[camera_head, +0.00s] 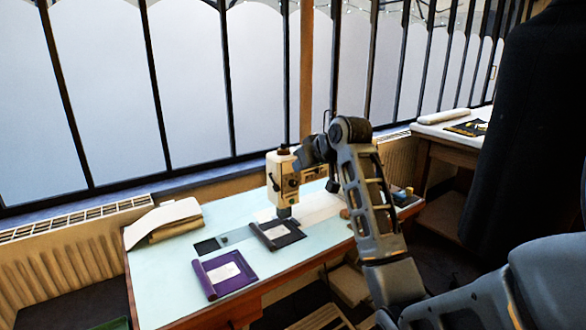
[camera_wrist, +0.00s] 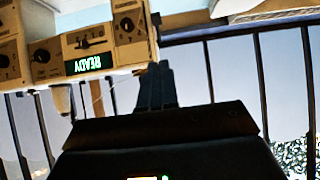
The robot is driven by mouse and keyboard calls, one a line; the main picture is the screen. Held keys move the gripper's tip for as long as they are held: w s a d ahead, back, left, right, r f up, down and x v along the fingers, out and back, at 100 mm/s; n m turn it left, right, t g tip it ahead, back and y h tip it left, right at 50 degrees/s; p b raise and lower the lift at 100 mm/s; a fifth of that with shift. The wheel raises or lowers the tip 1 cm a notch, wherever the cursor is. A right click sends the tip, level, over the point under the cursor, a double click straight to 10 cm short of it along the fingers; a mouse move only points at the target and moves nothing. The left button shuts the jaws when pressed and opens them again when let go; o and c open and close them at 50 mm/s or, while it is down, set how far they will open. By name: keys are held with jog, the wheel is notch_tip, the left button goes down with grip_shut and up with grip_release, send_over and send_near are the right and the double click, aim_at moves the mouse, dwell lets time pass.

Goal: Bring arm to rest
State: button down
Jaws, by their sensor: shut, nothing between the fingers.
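My arm rises from the lower right in the head view and bends over at the top. My gripper (camera_head: 300,164) is at its far end, dark and small, beside the upper part of the cream sewing machine (camera_head: 280,178). In the wrist view, the two dark fingers of my gripper (camera_wrist: 157,84) are together with nothing between them. The sewing machine (camera_wrist: 88,45) fills the upper left there, upside down, with knobs and a green label reading READY. I cannot tell whether the fingers touch the machine.
The pale worktable (camera_head: 160,285) holds a purple folded cloth (camera_head: 225,272), a dark folded cloth (camera_head: 277,233) and a cream folded stack (camera_head: 165,219). Barred windows and a radiator stand behind. A dark hanging garment (camera_head: 515,140) is at the right, by a second table (camera_head: 440,133).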

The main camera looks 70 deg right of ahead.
jog(key=shift+s+a+r, duration=0.25)
jog(key=shift+s, duration=0.2)
dwell(0.3)
